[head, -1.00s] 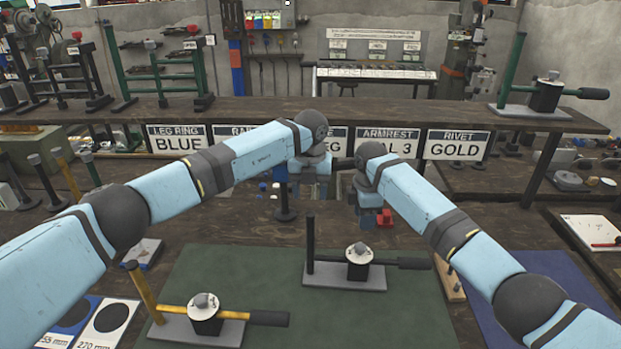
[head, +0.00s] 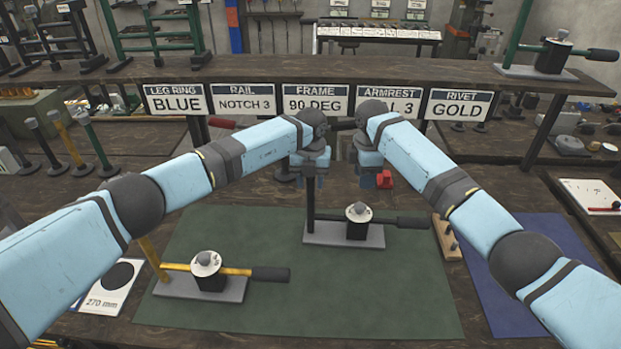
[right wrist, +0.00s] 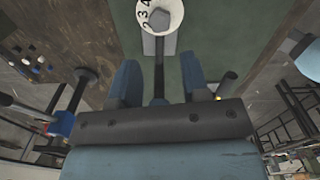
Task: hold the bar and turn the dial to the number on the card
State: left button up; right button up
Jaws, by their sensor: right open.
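The armrest card (head: 409,104) on the shelf front is partly hidden by my right arm; "AL 3" is readable. A press with a black bar (head: 400,221) and white dial (head: 358,212) stands on the green mat. A press with a yellow bar (head: 222,270) and white dial (head: 206,263) stands front left. My left gripper (head: 310,180) hangs behind the black-bar press; its jaws are unclear. My right gripper (head: 370,180) hangs beside it, apart from both presses.
A green-bar press (head: 552,58) stands on the shelf at right. Other cards read BLUE, NOTCH 3, 90 DEG and GOLD. A wooden block with pegs (head: 446,237) stands right of the black-bar press. The mat's front is clear.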

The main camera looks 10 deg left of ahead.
aim_at(360, 205)
pick_arm(q)
grip_shut()
pick_arm(e)
jog(key=shift+o, duration=1.6)
jog(key=shift+r, duration=0.4)
jog(key=shift+m, duration=0.6)
notch_tip(360, 205, down, 10)
jog(key=shift+f, duration=0.25)
jog(key=shift+c, duration=0.3)
jog(key=c, duration=0.9)
